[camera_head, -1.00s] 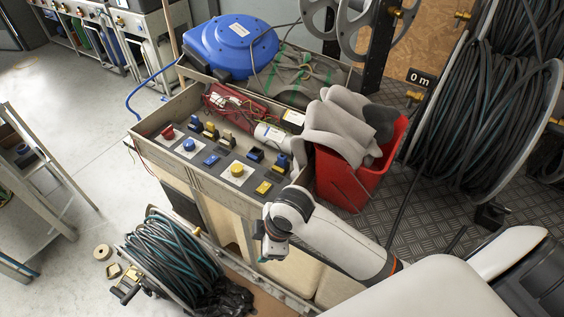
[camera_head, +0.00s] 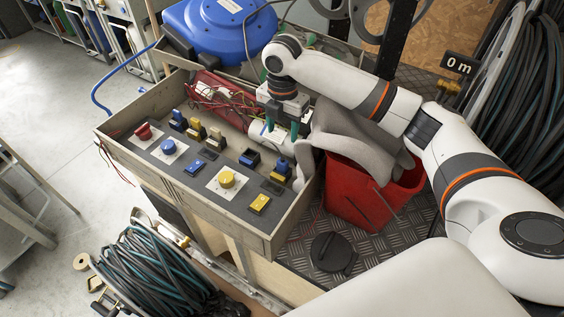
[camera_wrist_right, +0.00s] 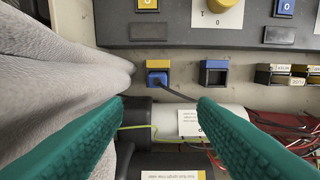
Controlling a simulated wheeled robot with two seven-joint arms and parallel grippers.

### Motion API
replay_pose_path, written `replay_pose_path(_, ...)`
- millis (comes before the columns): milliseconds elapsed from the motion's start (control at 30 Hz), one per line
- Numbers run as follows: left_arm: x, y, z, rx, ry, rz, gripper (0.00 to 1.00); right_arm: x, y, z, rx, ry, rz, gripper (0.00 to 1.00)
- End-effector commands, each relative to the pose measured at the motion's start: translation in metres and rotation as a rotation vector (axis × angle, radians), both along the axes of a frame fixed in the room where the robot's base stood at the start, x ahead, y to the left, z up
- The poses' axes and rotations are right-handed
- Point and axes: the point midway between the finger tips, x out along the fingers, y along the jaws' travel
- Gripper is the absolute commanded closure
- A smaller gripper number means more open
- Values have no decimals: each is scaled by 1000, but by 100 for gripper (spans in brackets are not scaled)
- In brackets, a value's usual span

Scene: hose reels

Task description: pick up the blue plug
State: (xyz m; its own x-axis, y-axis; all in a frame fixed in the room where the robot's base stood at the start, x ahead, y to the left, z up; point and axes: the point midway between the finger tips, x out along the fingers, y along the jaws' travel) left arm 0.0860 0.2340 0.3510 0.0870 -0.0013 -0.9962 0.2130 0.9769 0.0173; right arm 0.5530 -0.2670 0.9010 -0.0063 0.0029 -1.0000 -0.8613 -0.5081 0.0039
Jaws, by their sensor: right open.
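The blue plug (camera_head: 283,167) sits in a socket at the right end of the row in the control box. In the right wrist view the blue plug (camera_wrist_right: 157,78) sits below a yellow label, with a dark cable running from it. My right gripper (camera_head: 281,128) points down over the box, behind the plug in the head view. Its teal fingers (camera_wrist_right: 160,106) are apart with nothing gripped, and the plug shows beyond them, between their tips. My left gripper is not in view.
An empty blue-topped socket (camera_head: 250,158) is beside the plug. A grey glove (camera_head: 352,140) hangs over a red bin (camera_head: 365,195) close to the gripper. A white cylinder (camera_wrist_right: 205,121) and red wires (camera_wrist_right: 285,130) lie below the sockets.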

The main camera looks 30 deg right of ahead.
Motion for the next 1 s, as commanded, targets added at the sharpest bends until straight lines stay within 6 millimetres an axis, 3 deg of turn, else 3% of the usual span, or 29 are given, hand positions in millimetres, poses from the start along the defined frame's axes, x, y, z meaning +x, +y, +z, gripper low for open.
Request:
replay_pose_path(300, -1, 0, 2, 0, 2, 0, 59, -1, 0, -51, 0, 2, -1, 47)
replay_pose_path(567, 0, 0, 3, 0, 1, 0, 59, -1, 0, -73, -1, 3, -1, 47)
replay_pose_path(800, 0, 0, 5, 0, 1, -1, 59, -1, 0, -107, -1, 2, -1, 47)
replay_pose_path(1000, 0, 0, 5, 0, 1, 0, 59, -1, 0, -114, 0, -1, 0, 47)
